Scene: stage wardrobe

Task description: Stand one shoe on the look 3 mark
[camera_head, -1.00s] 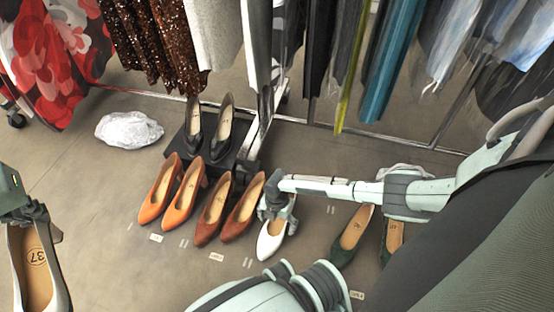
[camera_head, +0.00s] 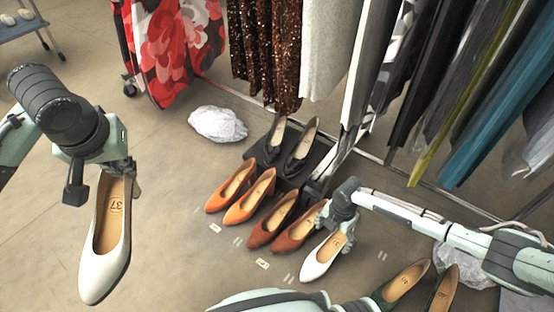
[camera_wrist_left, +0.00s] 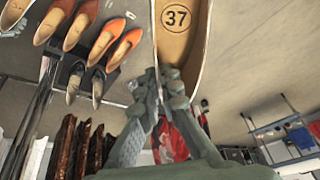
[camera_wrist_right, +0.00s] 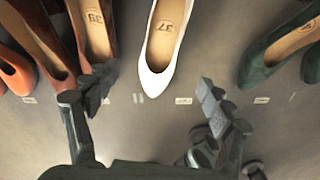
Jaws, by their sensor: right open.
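My left gripper (camera_head: 118,168) is shut on the back of a white shoe (camera_head: 92,272), which hangs toe down above the floor at the left. Its tan insole, marked 37, shows in the left wrist view (camera_wrist_left: 178,45). A second white shoe (camera_head: 318,263) stands on the floor to the right of the brown pair; it also shows in the right wrist view (camera_wrist_right: 157,78). My right gripper (camera_head: 340,218) is open by its heel end, its fingers spread wide. A small floor card (camera_wrist_right: 183,101) lies near its toe, its print unreadable.
Orange shoes (camera_head: 250,205), brown shoes (camera_head: 272,228) and green shoes (camera_head: 396,288) stand along the row. Black shoes (camera_head: 300,150) stand on a dark platform behind. A clothes rail with garments and a crumpled white bundle (camera_head: 217,124) lie beyond.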

